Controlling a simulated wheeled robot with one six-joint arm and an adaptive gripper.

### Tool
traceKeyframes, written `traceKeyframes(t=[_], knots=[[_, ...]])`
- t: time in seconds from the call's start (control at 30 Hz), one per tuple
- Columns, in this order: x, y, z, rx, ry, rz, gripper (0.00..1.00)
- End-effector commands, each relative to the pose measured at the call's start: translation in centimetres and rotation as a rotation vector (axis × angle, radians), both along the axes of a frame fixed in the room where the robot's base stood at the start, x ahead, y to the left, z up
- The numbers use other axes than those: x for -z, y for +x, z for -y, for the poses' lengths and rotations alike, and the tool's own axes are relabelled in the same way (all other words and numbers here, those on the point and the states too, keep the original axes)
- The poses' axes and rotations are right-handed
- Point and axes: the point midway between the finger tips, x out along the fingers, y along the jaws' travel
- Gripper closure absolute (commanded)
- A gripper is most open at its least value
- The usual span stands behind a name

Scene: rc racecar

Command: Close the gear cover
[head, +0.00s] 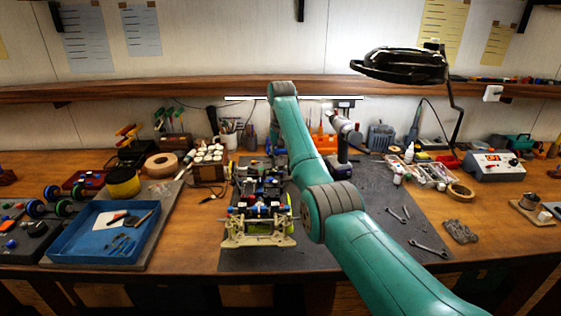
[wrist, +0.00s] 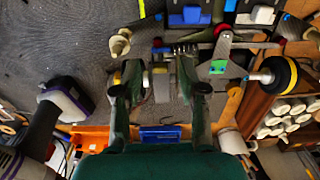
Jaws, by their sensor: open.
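The RC car chassis (head: 258,215) sits on the dark mat, its cream bumper toward the near edge. In the wrist view, part of the car (wrist: 218,68) fills the top, with blue blocks and a toothed gear (wrist: 186,49). My gripper (wrist: 160,78) is open, its two fingers apart and pointing at the car's end. A small pale grey part (wrist: 161,86) shows between the fingers; I cannot tell whether it is the gear cover or whether a finger touches it. In the head view my arm hides the gripper.
A blue tray (head: 75,240) with tools lies at the left. Wrenches (head: 428,247) lie on the mat (head: 300,258) at the right. A power drill (wrist: 62,100) stands beside the gripper in the wrist view. A paint rack (wrist: 268,125) is on the other side.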

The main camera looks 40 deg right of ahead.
Motion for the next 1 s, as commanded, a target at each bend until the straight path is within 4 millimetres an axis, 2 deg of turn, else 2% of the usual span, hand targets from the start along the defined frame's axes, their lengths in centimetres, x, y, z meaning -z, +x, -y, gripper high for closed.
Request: traceKeyframes(t=[0.2, 0.37, 0.4, 1.0], knots=[[0.02, 0.01, 0.01, 0.000, 0.000, 0.000, 0.58], [0.01, 0.01, 0.00, 0.000, 0.000, 0.000, 0.98], [0.01, 0.01, 0.00, 0.000, 0.000, 0.000, 1.00], [0.50, -0.16, -0.17, -0.001, -0.040, 0.061, 1.00]])
